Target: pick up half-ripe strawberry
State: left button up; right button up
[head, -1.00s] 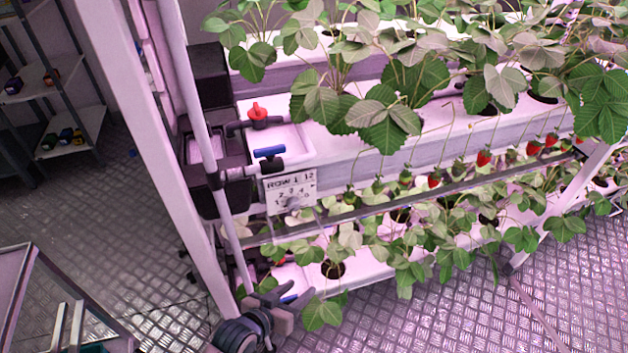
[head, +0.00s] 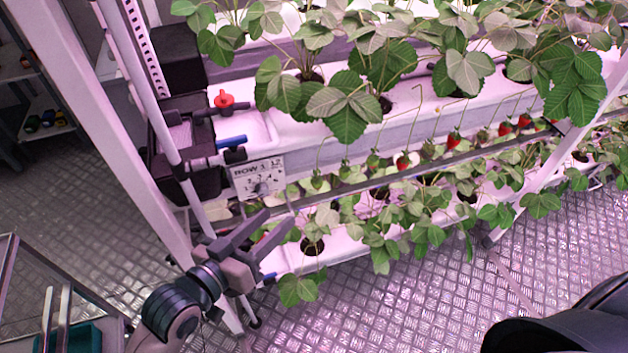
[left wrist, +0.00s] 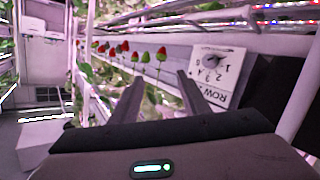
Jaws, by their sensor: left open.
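Several strawberries hang on thin stems along the front of the upper white trough. Some are red, such as one red strawberry (head: 403,162); the nearest to the left, a small berry (head: 317,181), looks mostly green. In the left wrist view a partly red, partly green berry (left wrist: 161,55) hangs ahead, seen between the fingertips but farther off. Which berry is half-ripe is hard to tell at this size. My left gripper (head: 280,218) is open and empty, below and left of the berries, in front of the lower trough. It also shows in the left wrist view (left wrist: 160,80). My right gripper is out of view.
A row sign (head: 258,178) and blue-handled valve (head: 231,142) are at the trough's left end. A rail (head: 445,163) runs behind the berries. Leafy plants fill the lower trough (head: 340,250). A cart (head: 50,300) stands at lower left.

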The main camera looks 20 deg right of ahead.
pick_arm(q)
jog(key=p, duration=0.3)
send_near(313, 185)
jog(key=x, duration=0.5)
jog(key=shift+d+r, duration=0.3)
jog(key=shift+d, duration=0.1)
jog(key=shift+w+d+f, duration=0.1)
jog(key=shift+w+d, duration=0.1)
jog(key=shift+d, duration=0.05)
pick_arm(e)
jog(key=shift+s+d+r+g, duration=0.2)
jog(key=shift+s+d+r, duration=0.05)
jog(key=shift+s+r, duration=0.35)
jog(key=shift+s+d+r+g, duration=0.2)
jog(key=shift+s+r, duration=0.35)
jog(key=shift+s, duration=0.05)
pick_arm(q)
jog(key=shift+p+x, duration=0.4)
jog(key=shift+x, duration=0.45)
jog(key=shift+f+p+x, duration=0.15)
jog(key=shift+p+x, duration=0.1)
jog(key=shift+x, duration=0.65)
jog(key=shift+f+p+x, duration=0.15)
jog(key=shift+p+x, duration=0.05)
jog(key=shift+x, duration=0.65)
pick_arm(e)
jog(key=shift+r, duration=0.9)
pick_arm(q)
jog(key=shift+w+a, duration=0.1)
jog(key=shift+a, duration=0.1)
